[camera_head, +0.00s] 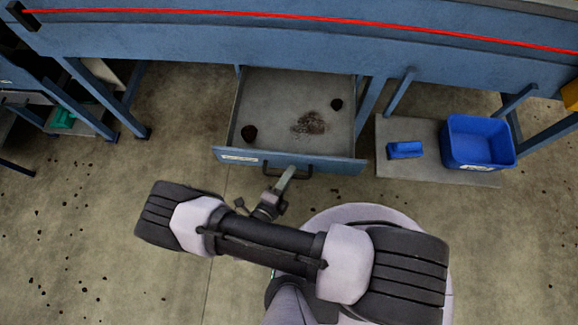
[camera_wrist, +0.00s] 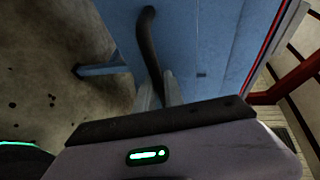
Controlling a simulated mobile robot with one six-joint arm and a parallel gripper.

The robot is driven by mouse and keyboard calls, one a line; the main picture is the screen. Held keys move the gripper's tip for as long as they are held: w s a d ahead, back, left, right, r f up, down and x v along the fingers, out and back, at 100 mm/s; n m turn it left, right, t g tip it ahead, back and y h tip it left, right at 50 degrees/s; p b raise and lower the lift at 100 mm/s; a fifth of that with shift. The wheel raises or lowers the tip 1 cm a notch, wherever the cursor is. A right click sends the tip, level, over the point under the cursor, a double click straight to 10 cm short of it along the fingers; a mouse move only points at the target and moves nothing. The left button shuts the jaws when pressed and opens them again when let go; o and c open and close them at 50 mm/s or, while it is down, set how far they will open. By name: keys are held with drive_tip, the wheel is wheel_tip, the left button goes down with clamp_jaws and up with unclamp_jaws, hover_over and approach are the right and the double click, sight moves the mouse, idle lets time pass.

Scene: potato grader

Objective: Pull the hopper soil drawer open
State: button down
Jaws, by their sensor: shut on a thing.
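The soil drawer (camera_head: 300,92) stands out from under the blue hopper frame in the head view, with its grey inside showing. Two dark clods and a patch of loose soil (camera_head: 309,123) lie in it. Its blue front carries a white label (camera_head: 239,157) and a dark bar handle (camera_head: 288,172). My gripper (camera_head: 286,178) is at the handle, shut on it. In the wrist view the dark handle (camera_wrist: 149,45) runs down between my gripper's fingers (camera_wrist: 160,92). The exact finger contact is partly hidden there.
A blue bin (camera_head: 477,143) and a small blue object (camera_head: 405,150) sit on a grey board at the right. Blue legs (camera_head: 105,98) stand on both sides of the drawer. The concrete floor before the drawer is open, with scattered dark crumbs.

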drive_tip(key=c, duration=1.5)
unclamp_jaws()
drive_tip(key=shift+o, duration=0.2)
drive_tip(key=p+v, duration=0.2)
drive_tip(key=v, duration=1.5)
drive_tip(key=shift+s+p, duration=0.2)
drive_tip(key=shift+p, duration=0.2)
drive_tip(key=shift+a, duration=0.1)
